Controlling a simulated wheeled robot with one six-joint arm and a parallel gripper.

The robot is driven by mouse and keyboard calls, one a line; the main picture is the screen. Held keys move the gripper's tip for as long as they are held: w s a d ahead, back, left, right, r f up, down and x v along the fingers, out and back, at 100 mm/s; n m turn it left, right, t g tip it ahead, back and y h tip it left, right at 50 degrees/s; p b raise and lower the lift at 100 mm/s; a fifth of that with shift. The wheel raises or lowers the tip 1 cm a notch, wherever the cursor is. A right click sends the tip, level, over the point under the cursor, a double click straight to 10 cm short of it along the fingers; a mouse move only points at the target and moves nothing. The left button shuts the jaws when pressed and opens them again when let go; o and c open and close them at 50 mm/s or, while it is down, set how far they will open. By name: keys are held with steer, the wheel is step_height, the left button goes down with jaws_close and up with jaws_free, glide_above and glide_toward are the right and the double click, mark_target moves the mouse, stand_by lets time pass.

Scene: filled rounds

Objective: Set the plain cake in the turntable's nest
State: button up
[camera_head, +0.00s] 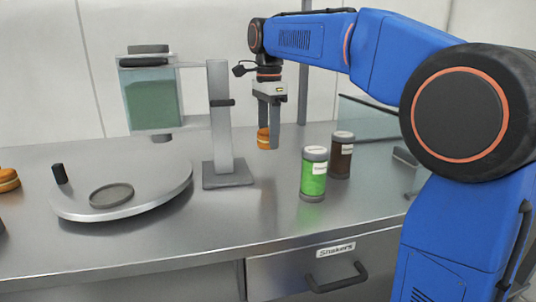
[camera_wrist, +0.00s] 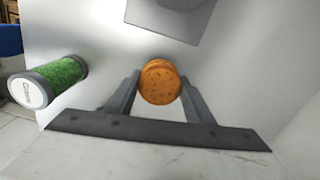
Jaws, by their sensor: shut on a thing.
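My gripper (camera_head: 269,132) is shut on a small round orange-brown cake (camera_head: 263,138) and holds it between its fingertips, above the steel counter and right of the dispenser post. In the wrist view the cake (camera_wrist: 160,82) shows dark specks and sits between the two fingers (camera_wrist: 160,96). The grey turntable (camera_head: 165,192) is on the left of the counter. A shallow round nest (camera_head: 111,195) lies on its top and looks empty. A short black knob stands on the turntable's left side (camera_head: 59,173).
A dispenser with green contents (camera_head: 152,104) hangs over the turntable from a grey post (camera_head: 220,130). A green shaker (camera_head: 313,175) and a brown shaker (camera_head: 341,158) stand right of my gripper. Another cake (camera_head: 8,180) is at the far left. The counter front (camera_head: 240,235) is clear.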

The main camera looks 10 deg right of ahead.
mark_target(269, 166)
steer(key=shift+f, duration=3.05)
steer(key=shift+f, duration=0.15)
steer(key=o, duration=0.7)
